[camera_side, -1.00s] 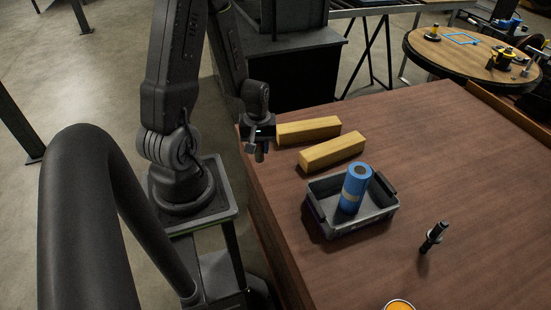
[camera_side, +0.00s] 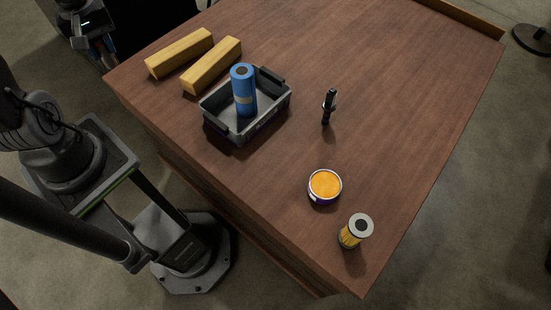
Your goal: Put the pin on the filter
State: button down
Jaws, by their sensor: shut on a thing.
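My gripper (camera_side: 101,50) is at the upper left, beyond the table's left edge and apart from everything on the table. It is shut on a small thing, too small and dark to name. A yellow pleated filter (camera_side: 353,235) with a grey ringed top stands near the table's front corner, far from my gripper. A blue cylinder (camera_side: 243,90) with a dark centre stands in a grey bin; I cannot tell if it is also a filter. A slim black pin-like part (camera_side: 328,107) with a collar stands on the table right of the bin.
The grey bin (camera_side: 268,125) has raised walls. Two yellow blocks (camera_side: 180,53) lie behind it, nearer my gripper. An open round tin with orange contents (camera_side: 325,185) stands beside the pleated filter. The wooden table (camera_side: 420,95) is clear on its right side.

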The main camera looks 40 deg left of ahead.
jog(key=r, duration=0.5)
jog(key=shift+w, duration=0.3)
jog(key=w+d+r+m, duration=0.1)
jog(key=w+d+m, duration=0.2)
jog(key=w+d, duration=0.4)
jog(key=w+d+r+m, duration=0.1)
jog(key=w+d+m, duration=0.3)
jog(key=w, duration=0.5)
jog(key=w+d+m, duration=0.2)
jog(key=w+d, duration=0.1)
jog(key=d, duration=0.5)
jog(key=w+d+m, duration=0.2)
jog(key=w+d, duration=0.1)
jog(key=d, duration=0.6)
jog(key=m, duration=0.6)
send_over(362, 225)
notch_tip(362, 225, down, 14)
jog(key=shift+f, duration=2.25)
